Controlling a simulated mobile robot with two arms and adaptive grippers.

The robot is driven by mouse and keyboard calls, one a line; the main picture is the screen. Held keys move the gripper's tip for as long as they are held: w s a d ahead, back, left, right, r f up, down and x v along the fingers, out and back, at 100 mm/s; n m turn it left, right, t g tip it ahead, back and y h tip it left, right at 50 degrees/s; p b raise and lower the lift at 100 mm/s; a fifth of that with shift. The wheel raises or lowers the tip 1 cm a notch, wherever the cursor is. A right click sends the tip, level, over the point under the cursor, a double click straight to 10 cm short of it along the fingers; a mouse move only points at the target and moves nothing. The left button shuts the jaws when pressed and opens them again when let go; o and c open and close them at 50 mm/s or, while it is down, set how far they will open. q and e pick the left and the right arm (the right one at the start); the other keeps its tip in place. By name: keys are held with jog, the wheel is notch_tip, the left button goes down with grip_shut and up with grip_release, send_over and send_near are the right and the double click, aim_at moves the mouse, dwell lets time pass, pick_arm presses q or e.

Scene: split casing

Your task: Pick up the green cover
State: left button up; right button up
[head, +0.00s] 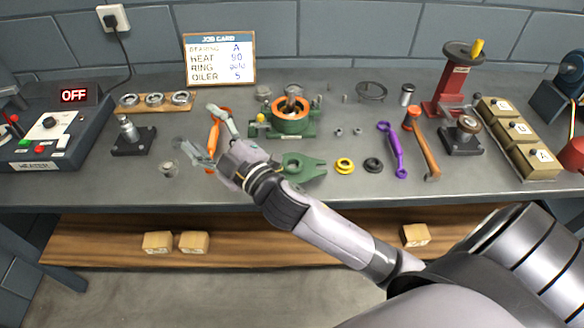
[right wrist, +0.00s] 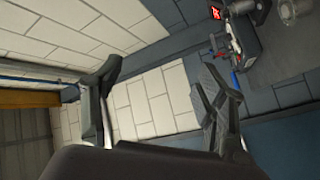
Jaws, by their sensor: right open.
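The green cover (head: 305,168) lies on the bench, in front of the green casing (head: 290,124). My right gripper (head: 199,126) is to the left of the cover and apart from it. Its fingers are spread and empty, pointing towards the left side of the bench. The forearm passes just in front of the cover, and the wrist is close to the cover's left end. In the right wrist view the open fingers (right wrist: 160,64) face the wall, and the cover does not show. My left gripper is not in view.
An orange-handled tool (head: 213,131) lies behind the right fingers. A yellow ring (head: 345,166), a black ring (head: 373,164) and a purple wrench (head: 391,148) lie right of the cover. The heater (head: 45,140) stands at the left; a red press (head: 455,85) stands at the right.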

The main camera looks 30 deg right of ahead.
jog(key=s+a+r+n+g+y, duration=0.2)
jog(key=a+r+n+g+y, duration=0.35)
jog(key=n, duration=0.65)
jog(key=s+a+r+n+g+y, duration=0.25)
jog(key=a+n+g+y, duration=0.55)
jog(key=n, duration=0.4)
jog(key=n+g+h+p, duration=0.3)
jog(key=n+g+h, duration=0.35)
jog(key=h, duration=1.15)
send_over(293, 167)
jog(key=shift+t, duration=0.5)
notch_tip(293, 167, down, 19)
jog(key=shift+w+d+f, duration=0.1)
jog(key=shift+d, duration=0.05)
jog(key=f, duration=0.1)
jog(key=f+p, duration=0.1)
jog(key=f, duration=0.1)
jog(key=f+p, duration=0.1)
jog(key=shift+a+f, duration=0.25)
jog(key=shift+f, duration=0.5)
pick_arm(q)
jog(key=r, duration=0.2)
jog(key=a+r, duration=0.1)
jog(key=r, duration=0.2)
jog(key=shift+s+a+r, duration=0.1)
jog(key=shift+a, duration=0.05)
